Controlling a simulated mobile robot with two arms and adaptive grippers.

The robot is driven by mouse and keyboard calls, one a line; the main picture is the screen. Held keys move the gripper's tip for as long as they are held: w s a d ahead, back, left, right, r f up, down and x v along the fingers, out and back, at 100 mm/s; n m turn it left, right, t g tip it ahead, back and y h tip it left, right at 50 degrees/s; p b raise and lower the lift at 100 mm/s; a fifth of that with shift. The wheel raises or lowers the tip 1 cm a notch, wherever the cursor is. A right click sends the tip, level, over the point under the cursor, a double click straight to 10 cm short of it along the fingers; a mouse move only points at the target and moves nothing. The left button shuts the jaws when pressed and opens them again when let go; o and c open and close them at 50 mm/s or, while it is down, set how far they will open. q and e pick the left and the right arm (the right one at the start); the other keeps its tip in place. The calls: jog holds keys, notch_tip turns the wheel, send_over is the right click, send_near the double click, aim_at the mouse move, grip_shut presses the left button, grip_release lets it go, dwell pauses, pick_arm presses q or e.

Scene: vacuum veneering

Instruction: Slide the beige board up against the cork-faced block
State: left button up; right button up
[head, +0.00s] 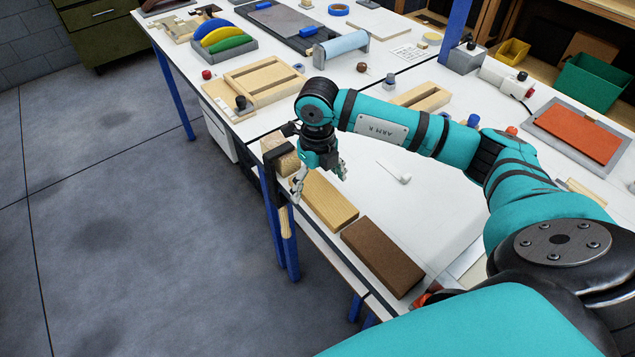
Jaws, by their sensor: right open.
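The beige board (330,205) lies flat along the front edge of the white table. A block with a speckled tan face (284,160), which looks like the cork-faced block, stands farther up the same edge, partly hidden by a black clamp and my right gripper. My right gripper (319,179) is open over the far end of the board, fingers pointing down. I cannot tell whether its fingers touch the board, or whether board and block touch, since the gripper covers that spot. My left gripper is out of view.
A dark brown block (382,256) lies near the board's near end. The black clamp (281,172) with a wooden handle hangs at the table edge. A small white tool (394,173) lies on clear tabletop to the right. A wooden frame (262,82) stands beyond.

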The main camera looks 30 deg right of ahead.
jog(key=shift+f, duration=0.65)
jog(key=c, duration=1.4)
jog(key=shift+c, duration=0.2)
jog(key=shift+w, duration=0.1)
jog(key=shift+w+a+b, duration=0.1)
jog(key=shift+w+b, duration=0.4)
jog(key=shift+w, duration=0.2)
jog(key=shift+w, duration=0.2)
